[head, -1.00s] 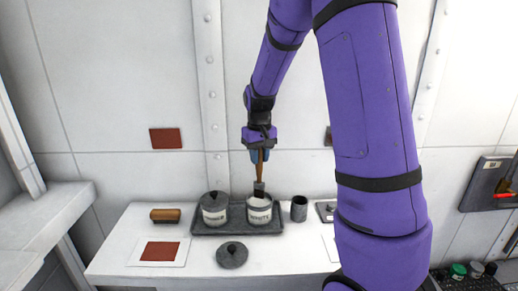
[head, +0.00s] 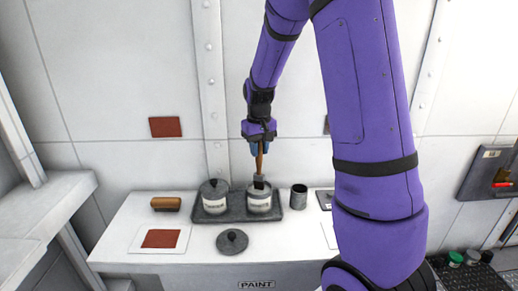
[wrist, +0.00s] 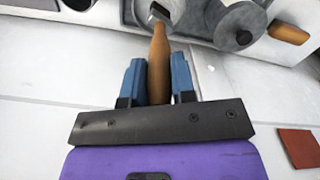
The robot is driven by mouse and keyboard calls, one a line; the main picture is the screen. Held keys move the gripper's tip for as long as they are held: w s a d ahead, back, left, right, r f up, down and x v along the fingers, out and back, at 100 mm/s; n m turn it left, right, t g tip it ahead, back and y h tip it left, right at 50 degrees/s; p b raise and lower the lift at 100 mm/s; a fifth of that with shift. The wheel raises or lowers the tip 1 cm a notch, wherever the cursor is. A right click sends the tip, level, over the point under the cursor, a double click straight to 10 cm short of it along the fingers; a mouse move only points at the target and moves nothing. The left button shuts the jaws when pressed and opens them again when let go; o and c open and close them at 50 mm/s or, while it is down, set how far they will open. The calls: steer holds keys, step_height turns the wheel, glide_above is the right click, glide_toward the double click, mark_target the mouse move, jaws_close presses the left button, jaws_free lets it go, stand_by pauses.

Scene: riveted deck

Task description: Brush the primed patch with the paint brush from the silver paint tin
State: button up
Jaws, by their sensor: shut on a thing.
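My gripper (head: 258,147) is shut on the wooden handle of the paint brush (head: 260,162), which points down. The brush also shows between the blue fingers in the wrist view (wrist: 159,65). Its dark head is at the mouth of an open silver tin (head: 259,207), and its tip is hidden inside. A second silver tin (head: 214,201) to the left has its knobbed lid on. The tin labels are too small to read surely. A rust-red patch (head: 165,127) is on the wall at left. Another red-brown patch (head: 160,239) lies on a white sheet on the table.
Both tins stand in a dark tray (head: 236,217). A loose round lid (head: 232,241) lies in front of it. A wooden-handled block (head: 166,204) is at left, and an empty-looking grey cup (head: 299,197) at right. My arm hides the table's right part and part of another wall patch.

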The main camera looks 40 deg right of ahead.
steer(key=shift+f, duration=0.55)
stand_by(1.4)
steer(key=shift+r, duration=3.55)
steer(key=shift+s, duration=0.1)
